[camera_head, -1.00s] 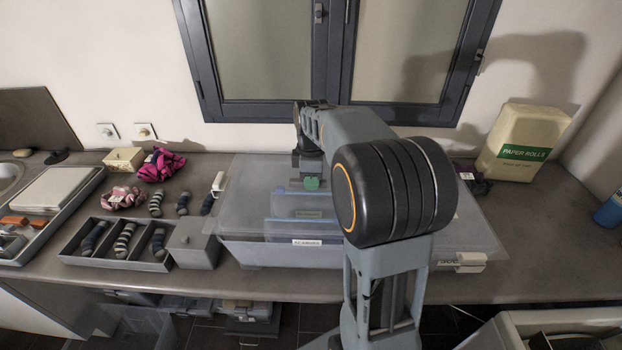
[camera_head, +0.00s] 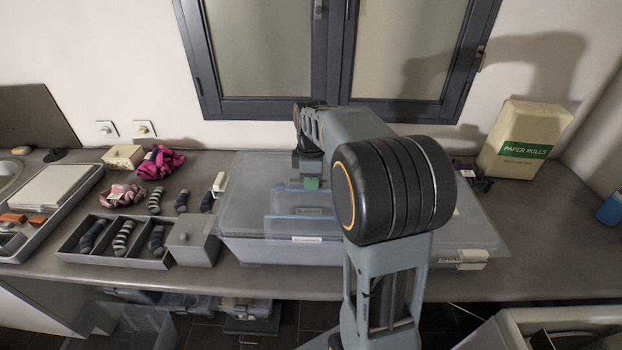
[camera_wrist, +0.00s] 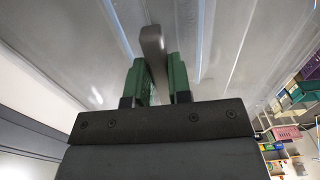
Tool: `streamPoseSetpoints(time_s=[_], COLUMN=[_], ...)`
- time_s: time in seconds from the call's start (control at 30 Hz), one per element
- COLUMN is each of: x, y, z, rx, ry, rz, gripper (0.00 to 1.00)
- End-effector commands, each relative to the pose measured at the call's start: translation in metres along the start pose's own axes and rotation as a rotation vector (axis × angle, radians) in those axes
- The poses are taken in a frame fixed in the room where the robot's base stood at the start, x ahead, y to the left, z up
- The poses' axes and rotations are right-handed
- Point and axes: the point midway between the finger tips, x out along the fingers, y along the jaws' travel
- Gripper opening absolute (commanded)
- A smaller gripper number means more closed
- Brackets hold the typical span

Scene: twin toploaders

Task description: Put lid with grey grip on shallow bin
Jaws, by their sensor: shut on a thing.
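My gripper (camera_head: 311,184) is over the back middle of the translucent bins on the counter. In the wrist view its green fingers (camera_wrist: 158,80) are shut on the upright grey grip (camera_wrist: 153,55) of a clear lid (camera_wrist: 85,45). In the head view this lid (camera_head: 262,185) lies over the left-hand bin (camera_head: 270,252), which has a white label at its front. I cannot tell whether the lid touches the rim. A second translucent bin (camera_head: 478,238) shows to the right, partly hidden by my arm. I cannot tell the bins' depths.
A grey divided tray (camera_head: 115,262) with rolled socks and a small grey box (camera_head: 196,243) stand close left of the bins. Loose socks and scrunchies lie behind. A paper rolls container (camera_head: 524,140) stands at the back right. The window wall is close behind.

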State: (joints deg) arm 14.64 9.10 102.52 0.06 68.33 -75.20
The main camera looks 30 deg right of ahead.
Motion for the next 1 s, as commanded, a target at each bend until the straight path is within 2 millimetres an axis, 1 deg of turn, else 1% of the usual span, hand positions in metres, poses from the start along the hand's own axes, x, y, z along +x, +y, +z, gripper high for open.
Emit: streamPoseSetpoints(time_s=[0.7,0.73,1.0], x=[0.018,0.017,0.017], y=[0.0,0.0,0.0], z=[0.0,0.0,0.0], rx=[0.0,0.0,0.0], ry=[0.0,0.0,0.0], rz=[0.0,0.0,0.0], gripper=[0.0,0.22,0.48])
